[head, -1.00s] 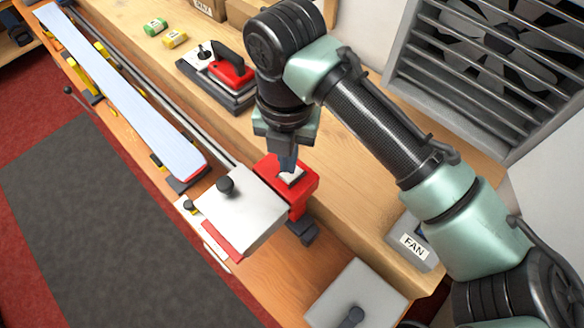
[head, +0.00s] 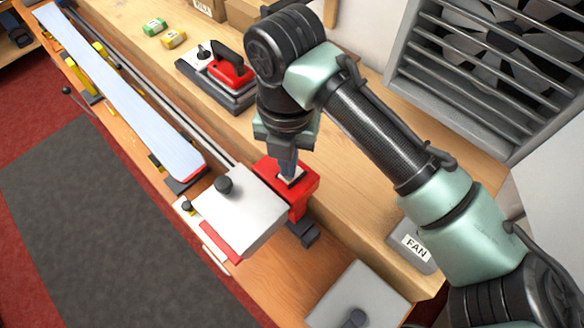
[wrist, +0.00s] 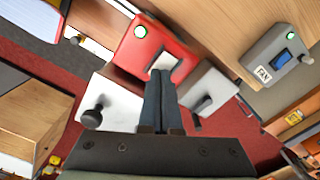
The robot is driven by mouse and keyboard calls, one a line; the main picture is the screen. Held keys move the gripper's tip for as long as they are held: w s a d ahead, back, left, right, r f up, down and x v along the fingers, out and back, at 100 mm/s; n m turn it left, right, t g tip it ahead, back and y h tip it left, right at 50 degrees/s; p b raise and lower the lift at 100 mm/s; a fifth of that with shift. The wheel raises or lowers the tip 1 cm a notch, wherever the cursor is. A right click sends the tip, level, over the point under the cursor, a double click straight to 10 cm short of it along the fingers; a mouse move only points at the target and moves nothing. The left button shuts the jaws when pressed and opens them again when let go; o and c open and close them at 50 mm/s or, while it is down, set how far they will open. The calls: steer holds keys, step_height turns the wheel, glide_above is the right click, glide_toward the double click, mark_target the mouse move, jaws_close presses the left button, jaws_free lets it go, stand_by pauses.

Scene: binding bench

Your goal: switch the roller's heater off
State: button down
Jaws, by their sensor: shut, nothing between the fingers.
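The roller has a red housing (head: 301,187) and a pale grey metal tank with a black knob (head: 240,215). It stands at the near end of the bench and also shows in the wrist view (wrist: 185,45). On the red housing is a switch with a whitish plate (wrist: 163,62), partly hidden by my fingertips. My gripper (head: 286,172) is shut and empty, pointing down at the switch. Its fingertips (wrist: 161,75) are at or just above the switch; I cannot tell whether they touch.
A grey FAN box (head: 413,243) with a blue switch and green lamp stands to the right. A grey lidded box (head: 356,295) stands in front. A ski (head: 120,85) lies clamped at left. An iron (head: 228,70) rests behind on the bench.

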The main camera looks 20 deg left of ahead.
steer(key=shift+f, duration=0.35)
steer(key=shift+r+p, duration=2.7)
steer(key=shift+r, duration=0.9)
